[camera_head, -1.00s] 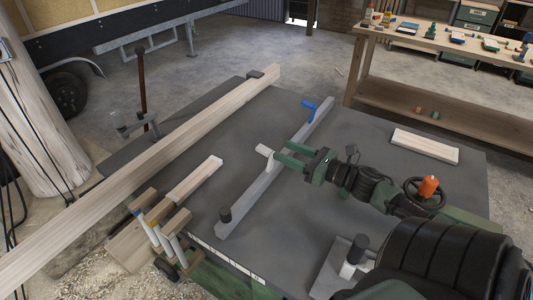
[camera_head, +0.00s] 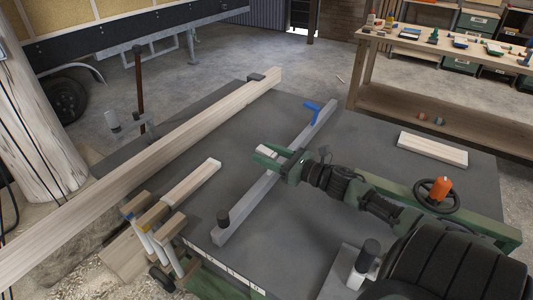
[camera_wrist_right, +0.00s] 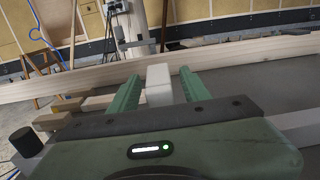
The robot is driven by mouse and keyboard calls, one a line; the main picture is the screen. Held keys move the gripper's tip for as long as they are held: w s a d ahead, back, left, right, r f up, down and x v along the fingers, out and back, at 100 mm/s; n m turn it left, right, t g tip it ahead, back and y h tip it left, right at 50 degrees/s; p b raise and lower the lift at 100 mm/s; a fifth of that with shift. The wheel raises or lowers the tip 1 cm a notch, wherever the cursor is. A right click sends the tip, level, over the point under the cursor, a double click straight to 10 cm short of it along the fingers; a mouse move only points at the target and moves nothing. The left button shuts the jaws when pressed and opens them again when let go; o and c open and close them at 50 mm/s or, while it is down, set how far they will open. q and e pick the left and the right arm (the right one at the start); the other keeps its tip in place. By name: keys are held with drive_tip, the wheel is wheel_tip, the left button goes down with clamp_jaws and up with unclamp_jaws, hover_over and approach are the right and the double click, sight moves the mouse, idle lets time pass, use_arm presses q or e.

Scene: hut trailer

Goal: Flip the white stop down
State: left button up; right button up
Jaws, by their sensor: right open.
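The white stop (camera_head: 284,153) sits on the long grey fence bar (camera_head: 256,193) on the dark table. In the right wrist view the white stop (camera_wrist_right: 158,85) stands between my two green fingers, with a gap visible on its right side. My right gripper (camera_head: 268,152) reaches in from the right over the bar and is open, its fingers on either side of the stop. The fingers partly hide the stop in the head view. It is hard to tell whether a finger touches it. My left gripper is not in view.
A blue stop (camera_head: 313,106) is farther up the same bar, and a black knob (camera_head: 223,218) is at its near end. A long timber beam (camera_head: 150,170) lies beyond. A short board (camera_head: 432,149) lies at right. A handwheel (camera_head: 437,192) is near my right arm.

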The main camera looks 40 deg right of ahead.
drive_tip(key=shift+w, duration=0.1)
clamp_jaws()
idle(1.4)
